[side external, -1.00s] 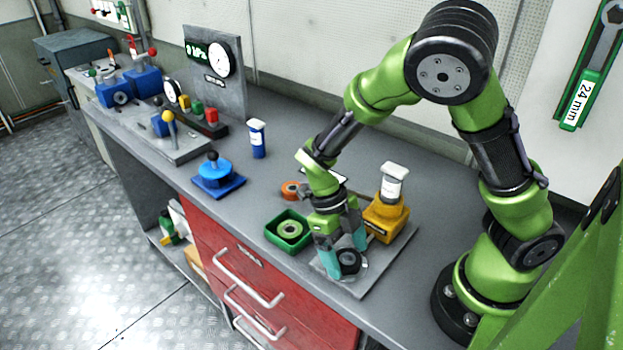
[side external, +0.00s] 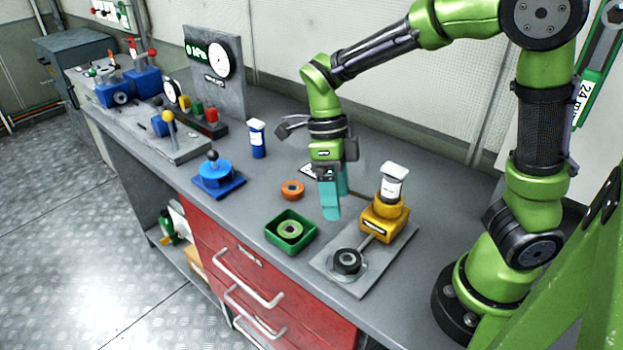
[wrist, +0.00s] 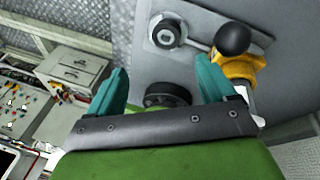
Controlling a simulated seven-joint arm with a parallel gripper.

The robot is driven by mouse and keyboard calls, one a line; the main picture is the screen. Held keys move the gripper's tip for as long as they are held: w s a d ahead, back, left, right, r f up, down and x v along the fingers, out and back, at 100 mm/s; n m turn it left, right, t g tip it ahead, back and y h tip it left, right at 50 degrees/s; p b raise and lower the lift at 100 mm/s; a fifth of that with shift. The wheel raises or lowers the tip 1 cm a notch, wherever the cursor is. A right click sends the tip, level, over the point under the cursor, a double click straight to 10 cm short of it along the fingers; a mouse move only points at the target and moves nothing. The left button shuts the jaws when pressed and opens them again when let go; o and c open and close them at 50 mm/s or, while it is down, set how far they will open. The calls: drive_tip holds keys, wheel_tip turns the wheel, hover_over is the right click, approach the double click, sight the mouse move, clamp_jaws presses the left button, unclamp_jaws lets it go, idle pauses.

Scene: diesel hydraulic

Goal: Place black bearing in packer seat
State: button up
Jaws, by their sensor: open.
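The black bearing (side external: 347,261) sits in the round grey seat (side external: 340,277) on the grey base plate (side external: 391,251), near the bench front. It looks level; the exact fit is too small to tell. In the wrist view the bearing and seat (wrist: 167,32) show at the top. My gripper (side external: 336,207) is open and empty, raised above the bench behind the bearing and well clear of it. Its teal fingers (wrist: 160,88) are spread in the wrist view. A dark round part shows between them; I cannot tell what it is.
A yellow block (side external: 381,222) with a white-capped cylinder (side external: 393,185) stands right of my gripper.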

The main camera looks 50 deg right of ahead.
drive_tip(key=s+d+r+n+t, duration=0.1)
drive_tip(key=r+n+t, duration=0.4)
drive_tip(key=n, duration=0.8)
drive_tip(key=s+d+r+n+t, duration=0.2)
drive_tip(key=s+r+n+t, duration=0.2)
drive_tip(key=n, duration=0.9)
drive_tip(key=shift+s+d+r+n+t, duration=0.2)
drive_tip(key=shift+r+n+t, duration=0.25)
drive_tip(key=shift+t, duration=0.35)
